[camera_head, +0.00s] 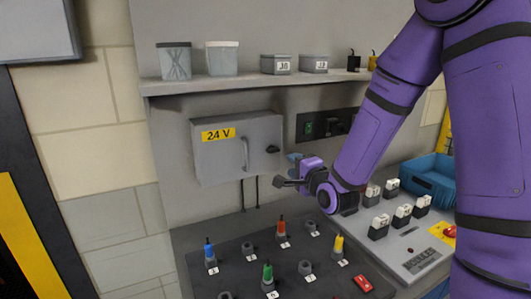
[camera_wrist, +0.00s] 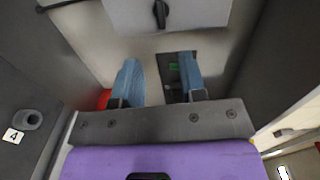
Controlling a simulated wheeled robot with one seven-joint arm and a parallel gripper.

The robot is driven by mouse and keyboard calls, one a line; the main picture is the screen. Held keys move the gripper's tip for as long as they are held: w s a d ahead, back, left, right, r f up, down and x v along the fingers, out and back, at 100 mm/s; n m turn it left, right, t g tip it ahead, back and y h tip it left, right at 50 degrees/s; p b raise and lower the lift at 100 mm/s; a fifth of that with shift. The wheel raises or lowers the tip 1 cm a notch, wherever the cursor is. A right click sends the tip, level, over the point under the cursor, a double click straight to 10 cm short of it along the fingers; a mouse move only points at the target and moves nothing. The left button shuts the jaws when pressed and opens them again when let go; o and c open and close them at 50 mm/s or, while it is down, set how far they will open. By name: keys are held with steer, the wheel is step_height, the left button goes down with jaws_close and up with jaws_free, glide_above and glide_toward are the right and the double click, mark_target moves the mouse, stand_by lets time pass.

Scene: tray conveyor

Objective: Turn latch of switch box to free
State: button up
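The grey switch box (camera_head: 215,160) with a yellow "24 V" label hangs on the wall, its door shut with a vertical bar handle (camera_head: 245,153). Its black latch (camera_head: 272,149) is a small knob at the door's right side, looking roughly horizontal in the head view. In the wrist view the latch (camera_wrist: 160,13) shows at the top edge on the box (camera_wrist: 205,12). My gripper (camera_head: 286,170) is just below and right of the box, apart from the latch. In the wrist view its two blue fingers (camera_wrist: 160,75) are spread with nothing between them.
A dark wall panel with a green switch (camera_head: 308,128) is right of the box. A shelf (camera_head: 200,86) with bins is above. Below stands a pegboard table with coloured pegs (camera_head: 268,272); a console with white-topped blocks (camera_head: 379,228) and a blue crate (camera_head: 430,178) are right.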

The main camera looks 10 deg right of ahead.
mark_target(274, 151)
steer(key=shift+m, duration=0.3)
steer(key=w+a, duration=0.1)
steer(key=w, duration=0.6)
steer(key=w+a, duration=0.1)
steer(key=w, duration=0.3)
steer(key=shift+a+f, duration=0.1)
steer(key=shift+a, duration=0.2)
steer(key=shift+s, duration=0.1)
jaws_close()
